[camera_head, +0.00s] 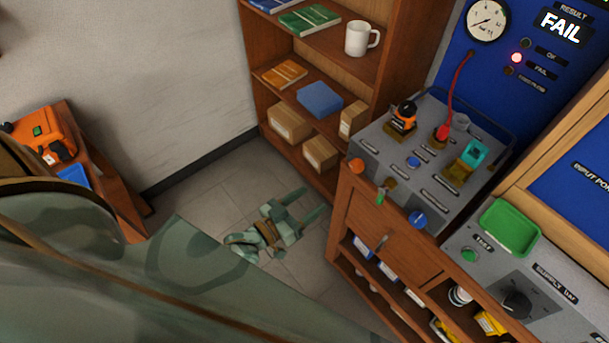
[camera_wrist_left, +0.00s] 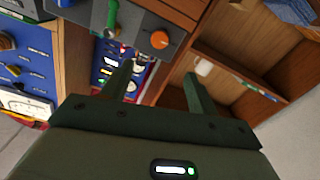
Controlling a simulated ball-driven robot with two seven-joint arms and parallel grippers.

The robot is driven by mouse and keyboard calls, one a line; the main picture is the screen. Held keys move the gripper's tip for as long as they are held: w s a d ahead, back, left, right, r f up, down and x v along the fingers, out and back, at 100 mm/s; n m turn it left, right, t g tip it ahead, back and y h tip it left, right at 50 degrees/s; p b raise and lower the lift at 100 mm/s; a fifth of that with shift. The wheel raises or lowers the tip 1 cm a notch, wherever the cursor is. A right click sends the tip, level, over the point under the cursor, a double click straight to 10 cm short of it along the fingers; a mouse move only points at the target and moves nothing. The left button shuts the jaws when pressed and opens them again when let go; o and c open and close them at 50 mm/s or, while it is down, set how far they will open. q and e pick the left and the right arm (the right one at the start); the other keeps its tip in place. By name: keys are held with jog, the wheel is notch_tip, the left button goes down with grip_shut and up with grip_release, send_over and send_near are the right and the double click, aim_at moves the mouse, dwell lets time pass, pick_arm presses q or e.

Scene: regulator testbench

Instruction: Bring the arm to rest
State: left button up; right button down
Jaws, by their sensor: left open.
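My left arm comes in from the left and bottom of the head view. Its green gripper (camera_head: 303,205) hangs over the tiled floor, left of the wooden bench and in front of the bookshelf. The two fingers are apart with nothing between them. In the left wrist view the gripper (camera_wrist_left: 160,85) also shows open and empty, with the bench's grey panel and orange knob (camera_wrist_left: 159,39) beyond the fingers. My right gripper is in neither view.
The bench carries a grey test fixture (camera_head: 375,150) with valves, a green tray (camera_head: 510,227) and a supply panel. A red FAIL lamp (camera_head: 516,57) is lit. The bookshelf (camera_head: 385,75) stands behind. Floor between is clear.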

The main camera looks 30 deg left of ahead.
pick_arm(q)
jog(key=shift+s+a, duration=0.1)
jog(key=shift+s, duration=0.15)
dwell(0.3)
jog(key=s+a+f+m+g+y+b, duration=0.1)
jog(key=s+a+f+g+y, duration=0.15)
jog(key=s+f, duration=0.4)
jog(key=s+a+f+m+g+y, duration=0.15)
jog(key=s+f+g, duration=0.25)
jog(key=f, duration=0.6)
jog(key=s+a+f+g+y+b, duration=0.1)
jog(key=s+a+f+g, duration=0.15)
jog(key=s+f, duration=0.4)
jog(key=s+d+f+g+b, duration=0.1)
jog(key=s+f+g+b, duration=0.1)
jog(key=s+f, duration=0.4)
jog(key=s+d+f+g+y+b, duration=0.1)
jog(key=s+f+g, duration=0.4)
jog(key=s, duration=0.7)
jog(key=shift+s+f+b, duration=0.25)
jog(key=shift+f+b, duration=0.1)
jog(key=shift+f, duration=0.2)
